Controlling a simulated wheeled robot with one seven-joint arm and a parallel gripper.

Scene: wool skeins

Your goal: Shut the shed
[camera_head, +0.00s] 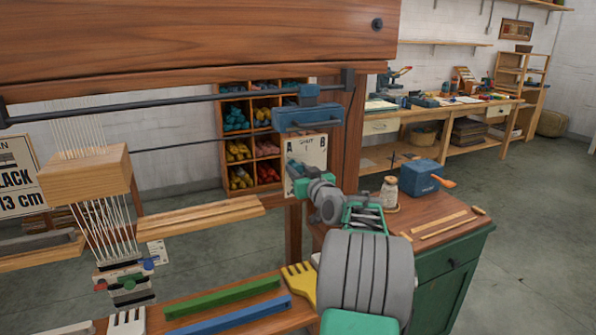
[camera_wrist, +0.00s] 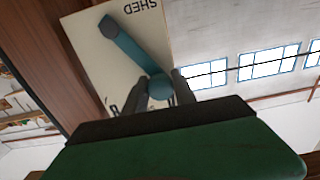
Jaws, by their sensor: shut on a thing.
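The shed plate (camera_head: 319,160) is a cream board on the loom's right post, with A at its upper left and B at its upper right. A teal lever (camera_wrist: 130,48) is mounted on it and slants across the plate in the wrist view. My gripper (camera_wrist: 163,84) is shut on the round knob (camera_wrist: 159,88) at the lever's end. In the head view my gripper (camera_head: 297,176) covers the plate's lower left, and the lever is mostly hidden there. The warp threads (camera_head: 115,225) pass through a wooden block on the left; I cannot tell their gap.
A blue-grey block (camera_head: 307,118) sits on the loom's rail just above the plate. A green cabinet (camera_head: 455,262) with a blue box (camera_head: 423,177) and a jar (camera_head: 389,190) stands at right. A yellow comb (camera_head: 300,284) lies near my arm. Yarn cubbies (camera_head: 250,152) are behind.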

